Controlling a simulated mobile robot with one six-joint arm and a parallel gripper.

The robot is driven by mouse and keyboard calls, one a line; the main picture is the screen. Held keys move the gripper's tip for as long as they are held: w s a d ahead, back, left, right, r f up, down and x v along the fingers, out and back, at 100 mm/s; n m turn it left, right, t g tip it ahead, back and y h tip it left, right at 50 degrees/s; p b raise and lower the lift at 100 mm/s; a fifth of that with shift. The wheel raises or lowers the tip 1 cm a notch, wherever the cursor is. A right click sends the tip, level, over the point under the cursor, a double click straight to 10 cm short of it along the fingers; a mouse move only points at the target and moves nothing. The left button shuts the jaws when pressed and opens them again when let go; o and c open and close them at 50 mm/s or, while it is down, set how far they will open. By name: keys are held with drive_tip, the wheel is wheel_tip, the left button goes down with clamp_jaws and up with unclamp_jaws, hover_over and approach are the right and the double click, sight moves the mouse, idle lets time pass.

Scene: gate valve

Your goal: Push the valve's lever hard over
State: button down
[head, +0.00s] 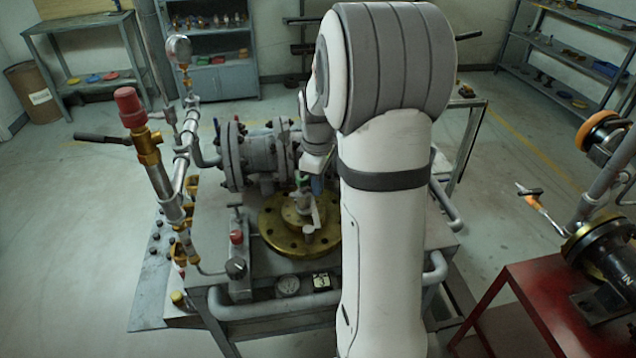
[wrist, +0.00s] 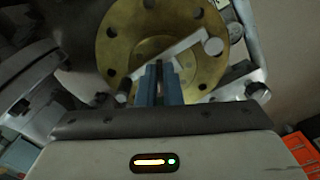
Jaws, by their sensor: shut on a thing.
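The valve's round brass flange (head: 275,238) lies on the bench in the middle of the head view, with bolt holes around its rim. It also fills the upper middle of the wrist view (wrist: 115,45). My gripper (wrist: 165,70) has blue fingers, close together and shut on the lever bar. In the head view my gripper (head: 317,184) is just above the flange, mostly hidden behind my arm.
A large grey flanged pipe (head: 250,155) stands close behind and left of the brass flange. An upright pipe with a red cap (head: 129,105) rises at left. A red table (head: 545,300) with another valve is at right. Open floor (head: 70,240) lies left of the bench.

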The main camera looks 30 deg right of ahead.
drive_tip(key=shift+m, duration=0.3)
drive_tip(key=m, duration=0.2)
drive_tip(key=a+m, duration=0.1)
drive_tip(key=m, duration=0.1)
drive_tip(key=shift+s+a, duration=0.2)
drive_tip(key=shift+s, duration=0.2)
drive_tip(key=m, duration=0.2)
drive_tip(key=a+m, duration=0.1)
drive_tip(key=m, duration=0.2)
drive_tip(key=shift+s+a+m+b, duration=0.1)
drive_tip(key=shift+a+m+b, duration=0.3)
drive_tip(key=m, duration=0.1)
drive_tip(key=a+m, duration=0.1)
drive_tip(key=m, duration=0.3)
drive_tip(key=shift+w+a, duration=0.3)
drive_tip(key=shift+a, duration=0.05)
drive_tip(key=shift+w+a+m, duration=0.2)
drive_tip(key=shift+m, duration=0.75)
drive_tip(key=shift+w+a+m, duration=0.15)
drive_tip(key=shift+w+m, duration=0.1)
drive_tip(key=shift+m, duration=0.65)
drive_tip(key=shift+w+a+m, duration=0.2)
drive_tip(key=shift+m, duration=0.75)
drive_tip(key=c, duration=1.6)
unclamp_jaws()
drive_tip(key=shift+r, duration=3.9)
